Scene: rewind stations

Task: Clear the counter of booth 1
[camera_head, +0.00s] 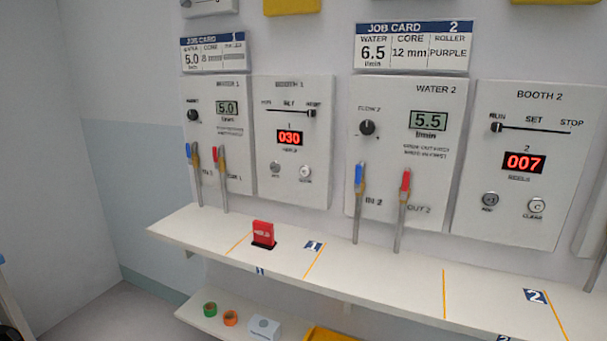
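The long white counter (375,272) runs along the wall, with yellow lines across it. The booth 1 section carries a blue "1" label (313,246). A red block-like sign with pale lettering (263,232) stands upright in a black base on that section, between two yellow lines. Its lettering is too small to read surely. Above, the booth 1 panel (262,170) shows 030, with its slider knob (312,113) at the right end. My gripper is not in view.
A lower shelf (200,322) holds a green roll (210,309), an orange roll (230,317), a pale grey box (264,328) and a yellow bin (330,334), partly cut off. Blue- and red-handled valves on pipes (358,200) rise behind the counter. The booth 2 panel (520,170) shows 007.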

